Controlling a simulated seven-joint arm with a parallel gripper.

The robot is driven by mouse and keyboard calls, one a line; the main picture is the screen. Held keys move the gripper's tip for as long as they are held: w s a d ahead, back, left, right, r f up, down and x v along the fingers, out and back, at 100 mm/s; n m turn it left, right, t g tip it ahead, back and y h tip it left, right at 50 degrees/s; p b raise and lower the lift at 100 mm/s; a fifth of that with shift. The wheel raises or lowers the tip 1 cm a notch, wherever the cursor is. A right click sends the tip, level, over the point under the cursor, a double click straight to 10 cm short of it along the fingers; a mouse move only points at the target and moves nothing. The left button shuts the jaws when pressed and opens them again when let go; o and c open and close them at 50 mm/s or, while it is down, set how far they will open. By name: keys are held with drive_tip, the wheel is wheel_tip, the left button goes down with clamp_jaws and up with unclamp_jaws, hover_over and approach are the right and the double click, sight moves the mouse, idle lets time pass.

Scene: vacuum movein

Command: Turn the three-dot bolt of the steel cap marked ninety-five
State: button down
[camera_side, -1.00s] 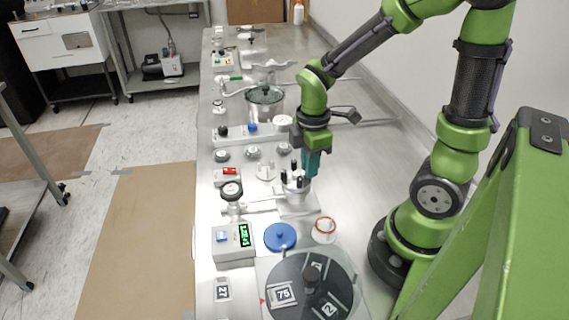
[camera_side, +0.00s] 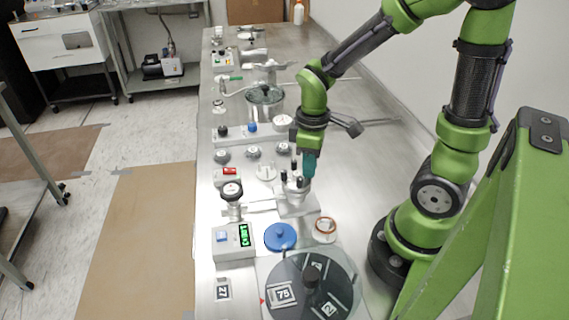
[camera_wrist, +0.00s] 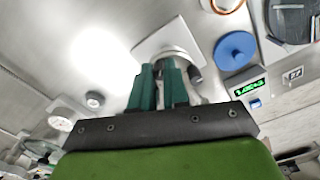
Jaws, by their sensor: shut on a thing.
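A steel cap (camera_side: 297,200) stands on a square pale plate in the middle of the bench, with several black-topped bolts (camera_side: 284,176) rising from it. Its marking and the bolts' dots are too small to read. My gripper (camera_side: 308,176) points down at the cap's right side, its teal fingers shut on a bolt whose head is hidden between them. In the wrist view the teal fingers (camera_wrist: 160,68) reach the silvery cap (camera_wrist: 178,52), and one dark bolt (camera_wrist: 195,75) shows just right of them.
In front are a display box (camera_side: 233,243), a blue disc (camera_side: 280,236), a copper-rimmed ring (camera_side: 325,230) and a large glass-lidded chamber (camera_side: 335,290). Knobs and a pot (camera_side: 265,108) lie behind. The bench's right side is mostly clear.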

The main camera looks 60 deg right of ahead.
idle(0.4)
drive_tip(key=c, duration=1.1)
unclamp_jaws()
drive_tip(key=shift+r, duration=0.1)
wheel_tip(320, 180, up, 17)
